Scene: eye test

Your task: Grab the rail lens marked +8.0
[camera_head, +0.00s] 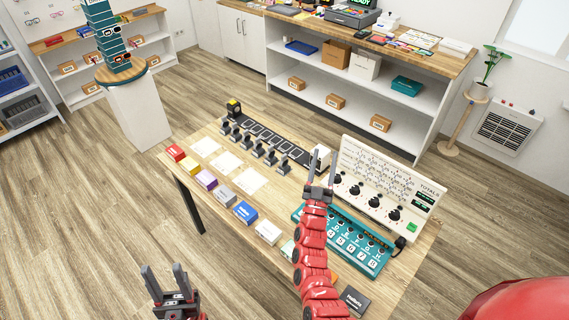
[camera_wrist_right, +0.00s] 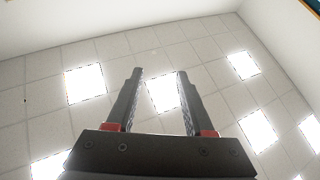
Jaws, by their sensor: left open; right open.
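A dark rail (camera_head: 265,138) with several pale-framed panels lies along the far side of the wooden table (camera_head: 215,185). Several small dark lens holders (camera_head: 258,150) stand in a row in front of it. Their markings are too small to read, so I cannot tell which is +8.0. My right gripper (camera_head: 323,160) is open and raised, seen between the row and the control panel. In the right wrist view the same gripper (camera_wrist_right: 158,75) is empty, with only ceiling behind it. My left gripper (camera_head: 165,268) is open and empty near the bottom, left of the table's front edge.
A teal tray (camera_head: 371,268) with numbered places lies at the table's right, partly hidden by my right arm. Behind it stands a white panel (camera_head: 390,172) with knobs. Small coloured boxes (camera_head: 245,212) line the front edge. White sheets (camera_head: 226,163) lie mid-table.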

